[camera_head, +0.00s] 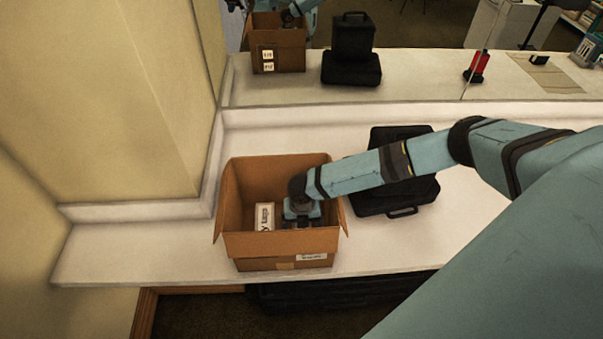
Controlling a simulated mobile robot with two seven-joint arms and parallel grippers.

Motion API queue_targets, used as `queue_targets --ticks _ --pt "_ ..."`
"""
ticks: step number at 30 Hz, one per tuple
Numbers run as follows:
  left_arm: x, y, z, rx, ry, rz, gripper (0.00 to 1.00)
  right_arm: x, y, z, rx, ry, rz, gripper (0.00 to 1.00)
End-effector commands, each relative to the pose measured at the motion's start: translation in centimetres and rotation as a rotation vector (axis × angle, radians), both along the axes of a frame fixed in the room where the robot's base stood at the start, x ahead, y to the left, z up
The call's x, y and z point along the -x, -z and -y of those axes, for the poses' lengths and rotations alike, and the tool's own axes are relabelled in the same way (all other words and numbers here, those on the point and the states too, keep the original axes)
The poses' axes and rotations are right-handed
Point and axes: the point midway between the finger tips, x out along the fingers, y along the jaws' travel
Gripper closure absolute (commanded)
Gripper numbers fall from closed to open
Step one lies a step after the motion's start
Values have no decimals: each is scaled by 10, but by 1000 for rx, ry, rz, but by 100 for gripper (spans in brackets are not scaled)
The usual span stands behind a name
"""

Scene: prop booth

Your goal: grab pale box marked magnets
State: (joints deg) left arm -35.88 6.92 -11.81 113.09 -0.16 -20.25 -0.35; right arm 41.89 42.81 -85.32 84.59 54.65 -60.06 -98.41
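An open cardboard box (265,243) stands on the white counter, its flaps spread. Inside it, on the left, is a pale box (264,217) whose partly readable lettering ends in something like "y tags" or "y taps". I see no box with readable "magnets" lettering; one may be hidden under my gripper. My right gripper (301,222) reaches down into the cardboard box, just right of the pale box. Its fingertips are hidden by the front wall and the gripper body, so I cannot tell whether it holds anything. My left gripper is not in view.
Black cases (400,200) lie on the counter right of the cardboard box, partly behind my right arm. A mirror at the back reflects the box, cases and a red item (477,68). The counter (140,250) is clear to the left, beside a beige wall.

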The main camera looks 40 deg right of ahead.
Motion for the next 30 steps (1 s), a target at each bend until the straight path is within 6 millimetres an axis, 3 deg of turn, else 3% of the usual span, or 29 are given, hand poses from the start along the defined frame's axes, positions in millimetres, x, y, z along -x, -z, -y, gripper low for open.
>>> queue_targets --ticks 10,18,30 --pt "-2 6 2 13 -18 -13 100 0 9 0 0 -1 0 9" --pt "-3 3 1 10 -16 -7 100 0 9 0 0 -1 0 69" --pt "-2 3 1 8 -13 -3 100 0 0 0 0 -1 1 69"
